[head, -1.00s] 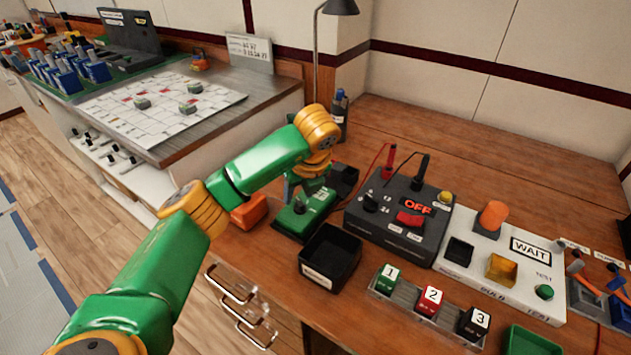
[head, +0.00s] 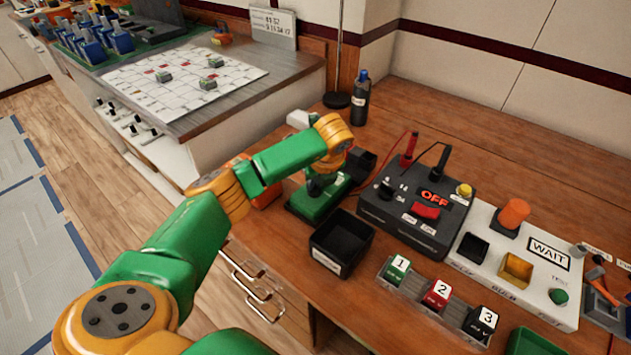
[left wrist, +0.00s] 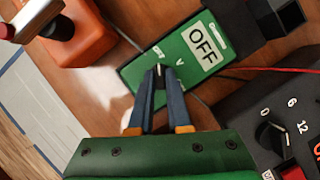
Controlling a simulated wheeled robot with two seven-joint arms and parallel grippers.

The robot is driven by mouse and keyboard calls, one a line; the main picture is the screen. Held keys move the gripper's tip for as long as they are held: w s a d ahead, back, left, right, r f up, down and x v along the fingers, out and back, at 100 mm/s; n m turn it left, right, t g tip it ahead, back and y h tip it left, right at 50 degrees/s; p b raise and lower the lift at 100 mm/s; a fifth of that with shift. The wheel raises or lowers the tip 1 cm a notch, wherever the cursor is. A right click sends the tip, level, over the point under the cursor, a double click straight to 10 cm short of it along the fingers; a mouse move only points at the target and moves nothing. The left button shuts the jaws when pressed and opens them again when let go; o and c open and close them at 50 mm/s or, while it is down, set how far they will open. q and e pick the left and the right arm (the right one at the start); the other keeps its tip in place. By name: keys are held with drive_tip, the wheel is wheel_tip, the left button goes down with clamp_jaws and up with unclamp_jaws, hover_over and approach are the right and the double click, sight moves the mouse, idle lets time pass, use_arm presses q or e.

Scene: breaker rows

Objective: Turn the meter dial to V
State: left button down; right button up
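The green meter (head: 308,207) lies on the wooden bench, mostly behind my left gripper in the head view. In the left wrist view the meter (left wrist: 133,73) shows a white display (left wrist: 204,46) reading OFF, and small white marks, one a V (left wrist: 180,62). My left gripper (left wrist: 160,70) points down onto the meter face beside these marks. Its fingers are close together on a small pale piece, which looks like the dial; they hide most of it, so its pointing direction is unclear. My right gripper is not in view.
A dark box (head: 419,208) with a knob, red switch and OFF display stands right of the meter. A black bin (head: 340,243) stands in front, an orange block (left wrist: 78,35) beside it. A red wire runs close by. A bottle (head: 360,98) stands behind.

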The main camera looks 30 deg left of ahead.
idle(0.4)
use_arm(q)
drive_tip(key=m+b, duration=0.1)
drive_tip(key=m, duration=0.2)
drive_tip(key=shift+a+f+t+h, duration=0.1)
drive_tip(key=shift+a+t+h, duration=0.05)
drive_tip(key=shift+t+h, duration=0.25)
drive_tip(key=m+h+b, duration=0.1)
drive_tip(key=m+b, duration=0.1)
drive_tip(key=m, duration=0.1)
drive_tip(key=shift+s+a+m+t, duration=0.1)
drive_tip(key=shift+m+t, duration=0.2)
drive_tip(key=shift+t, duration=0.1)
drive_tip(key=shift+m+h+b, duration=0.35)
drive_tip(key=shift+m+h, duration=0.25)
drive_tip(key=shift+m, duration=0.6)
drive_tip(key=shift+a+m+h, duration=0.1)
drive_tip(key=shift+m+h, duration=0.4)
drive_tip(key=shift+m, duration=0.9)
drive_tip(key=c, duration=0.9)
unclamp_jaws()
drive_tip(key=shift+o, duration=0.2)
drive_tip(key=shift+r, duration=0.2)
